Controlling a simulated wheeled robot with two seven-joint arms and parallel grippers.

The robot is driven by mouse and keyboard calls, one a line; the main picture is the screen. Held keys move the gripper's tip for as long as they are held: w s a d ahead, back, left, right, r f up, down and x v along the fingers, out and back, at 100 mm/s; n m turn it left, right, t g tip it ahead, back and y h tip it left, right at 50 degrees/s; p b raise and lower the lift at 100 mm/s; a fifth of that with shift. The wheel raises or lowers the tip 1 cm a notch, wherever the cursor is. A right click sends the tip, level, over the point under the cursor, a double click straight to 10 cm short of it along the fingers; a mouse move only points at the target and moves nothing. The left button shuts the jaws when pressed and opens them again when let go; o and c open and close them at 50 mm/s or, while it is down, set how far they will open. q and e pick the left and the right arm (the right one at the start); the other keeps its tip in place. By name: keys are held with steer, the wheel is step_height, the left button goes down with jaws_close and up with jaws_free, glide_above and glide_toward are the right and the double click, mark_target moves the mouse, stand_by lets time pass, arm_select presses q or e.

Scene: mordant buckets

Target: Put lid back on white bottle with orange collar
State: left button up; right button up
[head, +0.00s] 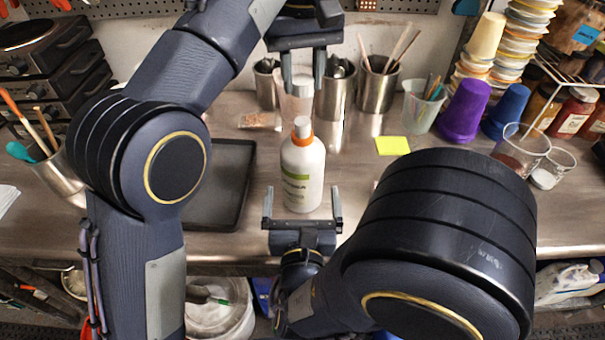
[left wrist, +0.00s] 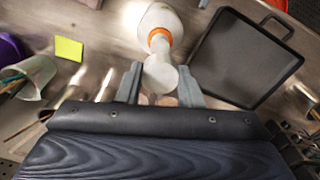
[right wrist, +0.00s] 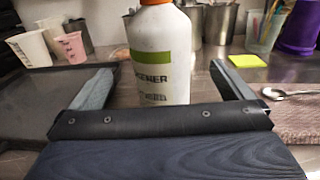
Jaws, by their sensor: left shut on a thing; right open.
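The white bottle with the orange collar (head: 303,172) stands upright on the steel bench, with a white neck above its collar. It also shows in the left wrist view (left wrist: 163,18) and, with its top cut off, in the right wrist view (right wrist: 160,60). My left gripper (head: 303,85) is above and behind the bottle, fingers pointing down, shut on a white round piece, apparently the lid (left wrist: 160,77). This piece is apart from the bottle's neck. My right gripper (head: 303,205) is open low in front of the bottle, fingertips on either side, apparently not touching it.
A black tray (head: 238,215) lies left of the bottle. Metal tins (head: 377,90) and a cup of brushes (head: 424,105) stand behind. A yellow note (head: 393,146) lies right. Purple (head: 465,110) and blue (head: 506,110) cups stand farther right.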

mark_target(303, 122)
steer(key=w, duration=1)
steer(key=shift+c, duration=0.3)
steer(key=c, duration=1.3)
arm_select(q)
steer(key=shift+f, duration=2.45)
arm_select(e)
steer(key=shift+o, duration=0.2)
arm_select(q)
steer(key=shift+f, duration=0.1)
steer(key=shift+f, duration=0.8)
steer(key=shift+f, duration=0.55)
